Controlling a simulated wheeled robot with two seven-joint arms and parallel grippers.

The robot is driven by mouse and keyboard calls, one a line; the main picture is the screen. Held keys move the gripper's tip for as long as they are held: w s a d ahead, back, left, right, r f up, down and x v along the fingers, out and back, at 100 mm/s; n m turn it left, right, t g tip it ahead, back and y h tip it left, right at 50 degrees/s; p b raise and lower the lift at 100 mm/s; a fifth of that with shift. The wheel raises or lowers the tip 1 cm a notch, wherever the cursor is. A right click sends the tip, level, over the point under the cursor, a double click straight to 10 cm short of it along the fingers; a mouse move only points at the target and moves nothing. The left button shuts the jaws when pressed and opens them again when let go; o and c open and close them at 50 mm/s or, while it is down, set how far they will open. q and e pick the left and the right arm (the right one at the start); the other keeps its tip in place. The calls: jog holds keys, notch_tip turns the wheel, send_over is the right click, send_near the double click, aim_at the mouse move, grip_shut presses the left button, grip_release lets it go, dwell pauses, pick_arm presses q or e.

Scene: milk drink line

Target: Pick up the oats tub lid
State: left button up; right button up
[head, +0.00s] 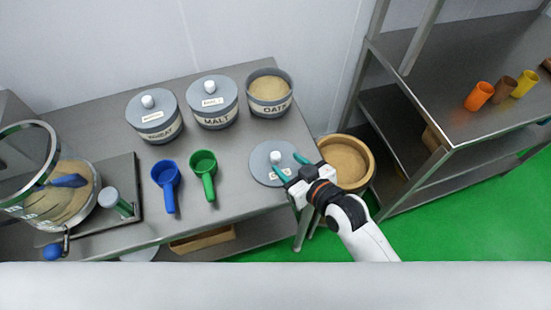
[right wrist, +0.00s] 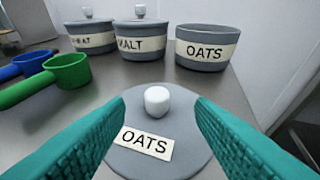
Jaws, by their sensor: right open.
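The oats tub lid (head: 264,167) is a round grey disc with a white knob and an OATS label. It lies flat on the steel table, in front of the oats tub (head: 270,97), which stands uncovered with pale contents. In the right wrist view the lid (right wrist: 180,150) is straight ahead, its white knob (right wrist: 157,100) between the fingers. My right gripper (head: 289,164) is open, its teal fingers over the lid's right side, with a gap on each side of the knob. Whether the fingers touch the lid cannot be told. My left gripper is out of view.
The wheat tub (head: 155,125) and malt tub (head: 215,110) stand lidded at the back. A blue scoop (head: 167,178) and a green scoop (head: 204,170) lie left of the lid. A round bin (head: 346,160) of grain stands beyond the table's right edge.

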aim_at(279, 160)
jog(key=shift+s+f+p+x, duration=0.15)
jog(key=shift+p+x, duration=0.15)
jog(key=shift+x, duration=1.35)
jog(key=shift+s+f+p+x, duration=0.15)
jog(key=shift+p+x, duration=0.1)
jog(key=shift+x, duration=1.45)
grip_shut()
